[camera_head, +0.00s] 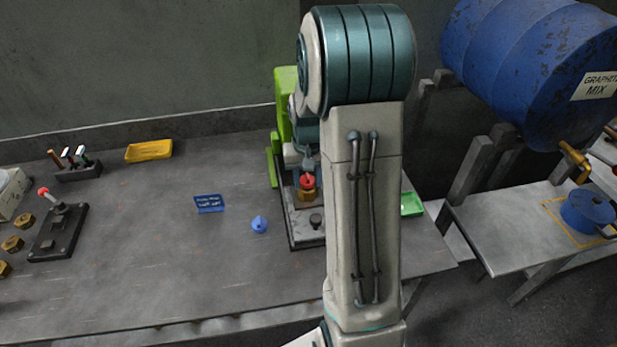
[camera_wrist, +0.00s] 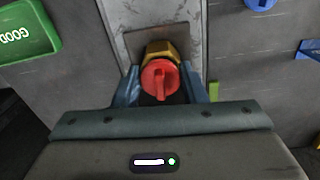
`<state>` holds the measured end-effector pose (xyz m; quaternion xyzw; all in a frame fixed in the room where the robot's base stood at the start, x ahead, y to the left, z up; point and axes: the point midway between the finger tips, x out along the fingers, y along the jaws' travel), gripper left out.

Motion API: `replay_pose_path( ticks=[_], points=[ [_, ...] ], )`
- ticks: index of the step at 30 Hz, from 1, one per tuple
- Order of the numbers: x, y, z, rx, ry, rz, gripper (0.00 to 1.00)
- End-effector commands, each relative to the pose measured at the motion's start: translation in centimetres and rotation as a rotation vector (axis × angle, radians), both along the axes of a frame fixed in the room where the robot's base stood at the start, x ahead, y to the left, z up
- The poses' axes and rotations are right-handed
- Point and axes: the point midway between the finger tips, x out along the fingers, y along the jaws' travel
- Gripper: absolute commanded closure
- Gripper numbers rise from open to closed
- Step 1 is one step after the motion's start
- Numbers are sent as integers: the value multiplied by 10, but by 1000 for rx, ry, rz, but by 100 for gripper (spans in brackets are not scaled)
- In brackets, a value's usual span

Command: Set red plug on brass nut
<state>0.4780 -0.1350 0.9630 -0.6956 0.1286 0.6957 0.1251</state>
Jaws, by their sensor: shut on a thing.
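The red plug (camera_head: 307,182) is between the fingers of my gripper (camera_head: 308,168), which is shut on it.
The green GOOD tray (camera_head: 411,204) is right of my arm. A yellow tray (camera_head: 149,151) lies at the back. A lever box (camera_head: 58,232) and several brass nuts are far left.

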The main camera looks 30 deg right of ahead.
Motion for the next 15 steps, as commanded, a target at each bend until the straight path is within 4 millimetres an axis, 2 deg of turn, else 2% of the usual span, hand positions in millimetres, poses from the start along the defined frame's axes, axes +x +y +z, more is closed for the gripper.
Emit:
replay_pose_path(
  ticks=[10, 11, 12, 13, 15],
  points=[
    [0, 0, -6, 0, 0, 0, 69],
    [0, 0, -5, 0, 0, 0, 54],
    [0, 0, -5, 0, 0, 0, 42],
    [0, 0, -5, 0, 0, 0, 36],
    [0, 0, -5, 0, 0, 0, 36]
  ],
)
